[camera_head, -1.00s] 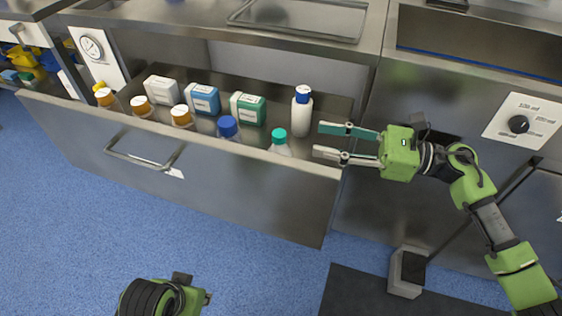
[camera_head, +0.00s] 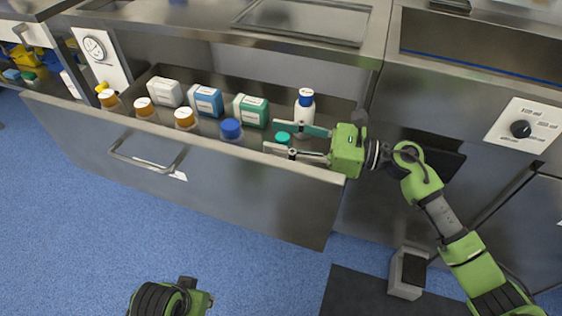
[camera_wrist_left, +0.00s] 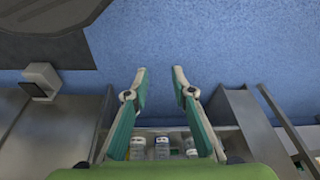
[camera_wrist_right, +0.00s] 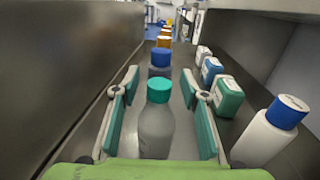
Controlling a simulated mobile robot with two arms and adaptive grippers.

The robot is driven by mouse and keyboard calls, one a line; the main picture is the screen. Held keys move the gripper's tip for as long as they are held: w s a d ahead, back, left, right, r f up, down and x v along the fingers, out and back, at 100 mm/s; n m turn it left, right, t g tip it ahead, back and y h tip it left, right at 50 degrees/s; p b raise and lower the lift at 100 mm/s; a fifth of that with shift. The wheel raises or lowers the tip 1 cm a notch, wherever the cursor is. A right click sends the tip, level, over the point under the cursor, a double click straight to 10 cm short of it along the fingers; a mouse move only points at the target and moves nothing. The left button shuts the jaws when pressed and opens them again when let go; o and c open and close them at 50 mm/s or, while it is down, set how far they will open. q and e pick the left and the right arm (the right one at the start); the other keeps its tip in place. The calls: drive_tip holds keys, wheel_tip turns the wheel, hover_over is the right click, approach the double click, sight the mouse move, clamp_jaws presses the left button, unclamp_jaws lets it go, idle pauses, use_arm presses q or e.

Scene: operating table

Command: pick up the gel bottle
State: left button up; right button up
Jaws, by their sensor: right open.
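A clear bottle with a teal cap (camera_head: 283,138) stands upright in the open drawer near its front wall. It also shows in the right wrist view (camera_wrist_right: 157,128), standing between the two fingers. My right gripper (camera_head: 272,139) is open around this bottle, its fingers on either side. I cannot tell whether they touch it. A white bottle with a blue cap (camera_head: 304,110) stands just behind the gripper, and in the right wrist view (camera_wrist_right: 262,138) it is outside the right finger. Which one is the gel bottle, I cannot tell by label. My left gripper (camera_wrist_left: 160,80) is open and empty.
The drawer (camera_head: 215,180) also holds a blue-capped jar (camera_head: 231,130), several orange-capped jars, and white, blue and green boxes (camera_head: 251,110) in a back row. The drawer's front wall is close to my right gripper.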

drive_tip(key=shift+r, duration=0.1)
clamp_jaws()
drive_tip(key=shift+s, duration=0.1)
